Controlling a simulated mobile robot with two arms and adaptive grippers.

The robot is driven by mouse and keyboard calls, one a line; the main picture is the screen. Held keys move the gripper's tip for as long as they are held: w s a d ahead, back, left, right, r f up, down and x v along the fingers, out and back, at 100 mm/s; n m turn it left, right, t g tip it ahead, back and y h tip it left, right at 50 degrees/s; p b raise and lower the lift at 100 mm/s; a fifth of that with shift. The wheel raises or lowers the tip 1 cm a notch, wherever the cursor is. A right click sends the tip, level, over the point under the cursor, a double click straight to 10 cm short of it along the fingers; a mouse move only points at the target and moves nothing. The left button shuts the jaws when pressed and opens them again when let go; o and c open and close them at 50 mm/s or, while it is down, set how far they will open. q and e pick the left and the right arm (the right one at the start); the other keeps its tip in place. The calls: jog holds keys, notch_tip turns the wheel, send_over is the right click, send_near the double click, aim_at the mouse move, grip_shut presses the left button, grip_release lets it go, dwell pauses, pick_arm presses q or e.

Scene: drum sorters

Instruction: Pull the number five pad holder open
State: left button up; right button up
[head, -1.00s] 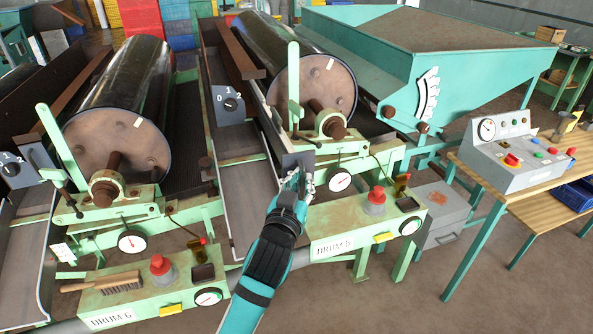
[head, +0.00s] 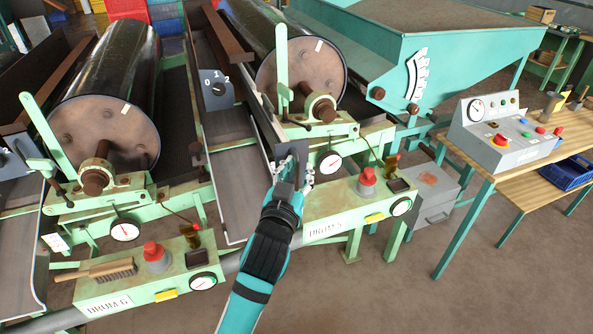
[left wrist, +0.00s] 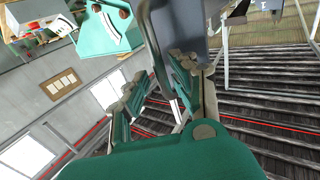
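The number five machine stands right of centre in the head view, its front box labelled DRUM 5 (head: 325,229). A green upright lever (head: 281,80) stands before its drum. Below it is a dark grey plate (head: 292,152); I cannot tell for sure which part is the pad holder. My left gripper (head: 292,180) is right at this plate. In the left wrist view a grey bent bar (left wrist: 153,45) runs down between the two spread fingers (left wrist: 158,98), closer to the right finger. Contact is not clear. My right gripper is out of view.
The DRUM 6 machine (head: 112,303) with a brush (head: 108,270) is at the left. A red button (head: 367,177) and dial (head: 330,162) sit right of my gripper. A wooden bench (head: 490,165) with a control box (head: 505,130) stands at the right.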

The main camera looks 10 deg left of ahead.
pick_arm(q)
jog(key=shift+s+a+r, duration=0.1)
jog(key=shift+a+r, duration=0.1)
jog(key=shift+a, duration=0.05)
jog(key=shift+s+f, duration=0.1)
jog(key=shift+s, duration=0.05)
jog(key=shift+s+d, duration=0.1)
jog(key=shift+s, duration=0.15)
jog(key=s, duration=1.1)
jog(key=shift+s, duration=0.2)
